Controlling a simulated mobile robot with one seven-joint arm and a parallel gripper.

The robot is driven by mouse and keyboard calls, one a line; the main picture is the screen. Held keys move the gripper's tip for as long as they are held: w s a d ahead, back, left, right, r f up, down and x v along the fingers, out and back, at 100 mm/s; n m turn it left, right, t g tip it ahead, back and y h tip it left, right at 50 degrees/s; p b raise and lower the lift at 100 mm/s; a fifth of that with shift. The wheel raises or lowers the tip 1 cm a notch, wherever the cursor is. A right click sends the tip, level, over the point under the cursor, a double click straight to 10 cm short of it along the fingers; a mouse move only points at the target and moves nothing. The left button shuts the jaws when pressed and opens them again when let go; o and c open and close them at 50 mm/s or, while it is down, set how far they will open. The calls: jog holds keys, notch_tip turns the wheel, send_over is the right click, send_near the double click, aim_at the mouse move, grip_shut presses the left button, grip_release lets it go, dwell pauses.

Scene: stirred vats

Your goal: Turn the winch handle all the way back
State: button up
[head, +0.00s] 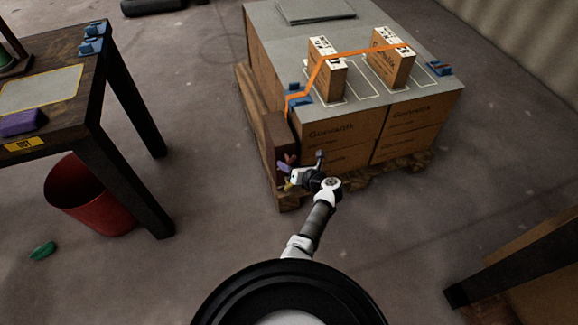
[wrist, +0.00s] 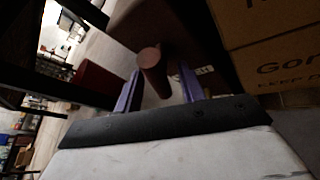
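The winch handle (wrist: 152,68) is a reddish-brown round-ended grip, seen in the wrist view between my two purple fingers. In the head view a small part of the handle (head: 291,158) shows beside the brown winch housing (head: 274,140), at the near left corner of the loaded pallet. My gripper (head: 286,175) is low at this corner. In the wrist view my gripper (wrist: 159,90) is open, one finger on each side of the handle, with visible gaps. The handle's crank and pivot are hidden.
An orange strap (head: 353,53) runs over two small boxes (head: 391,58) on the grey-topped carton stack (head: 345,130). A dark table (head: 95,115) stands at left, with a red bin (head: 88,197) beneath. Another wooden piece (head: 520,262) is at lower right. Floor between is clear.

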grip_shut()
dwell(0.3)
